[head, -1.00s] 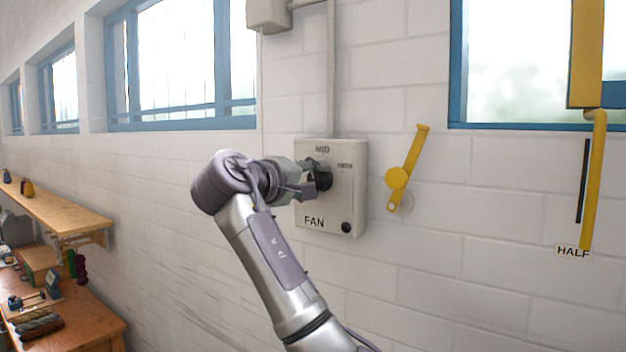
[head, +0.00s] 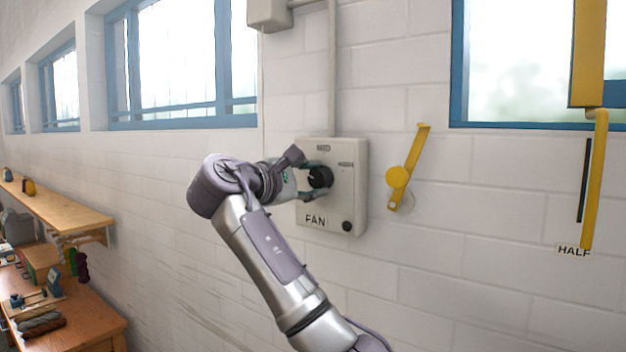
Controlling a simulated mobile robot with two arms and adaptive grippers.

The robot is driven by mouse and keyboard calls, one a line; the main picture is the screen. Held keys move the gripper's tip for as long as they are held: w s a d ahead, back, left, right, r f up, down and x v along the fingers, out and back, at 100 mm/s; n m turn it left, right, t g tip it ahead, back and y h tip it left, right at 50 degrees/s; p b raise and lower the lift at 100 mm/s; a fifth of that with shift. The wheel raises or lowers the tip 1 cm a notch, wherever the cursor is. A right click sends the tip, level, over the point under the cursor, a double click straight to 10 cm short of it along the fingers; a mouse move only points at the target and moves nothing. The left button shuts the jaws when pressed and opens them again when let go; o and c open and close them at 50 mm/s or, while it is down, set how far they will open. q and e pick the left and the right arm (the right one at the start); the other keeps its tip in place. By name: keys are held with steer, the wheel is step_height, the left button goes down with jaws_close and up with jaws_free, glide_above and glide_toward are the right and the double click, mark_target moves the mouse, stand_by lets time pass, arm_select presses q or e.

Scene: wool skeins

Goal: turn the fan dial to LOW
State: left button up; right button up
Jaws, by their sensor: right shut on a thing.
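The fan control box (head: 345,210) is a pale panel on the wall, marked FAN at its lower left and MID at the top. A further label at its upper right is too blurred to read. The black round dial (head: 321,177) sits at its middle. My right gripper (head: 316,178) comes from the left and is shut on the dial, with one finger toward the top and one toward the bottom. The gripper hides the panel left of the dial, and no LOW label shows. The dial's pointer cannot be made out. My left gripper is out of view.
A yellow lever (head: 408,166) is on the wall right of the box. A yellow bar (head: 595,180) hangs farther right by a HALF label (head: 573,250). A wooden shelf (head: 60,215) and a bench (head: 90,325) with skeins stand at left.

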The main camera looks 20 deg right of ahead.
steer(key=shift+r+n, duration=0.1)
steer(key=shift+n, duration=0.4)
steer(key=o, duration=1)
steer(key=shift+o, duration=0.7)
steer(key=shift+a, duration=0.1)
steer(key=f+v, duration=0.1)
steer(key=v, duration=1.1)
steer(key=shift+r, duration=0.3)
steer(key=shift+w+f, duration=0.1)
steer(key=shift+w, duration=0.05)
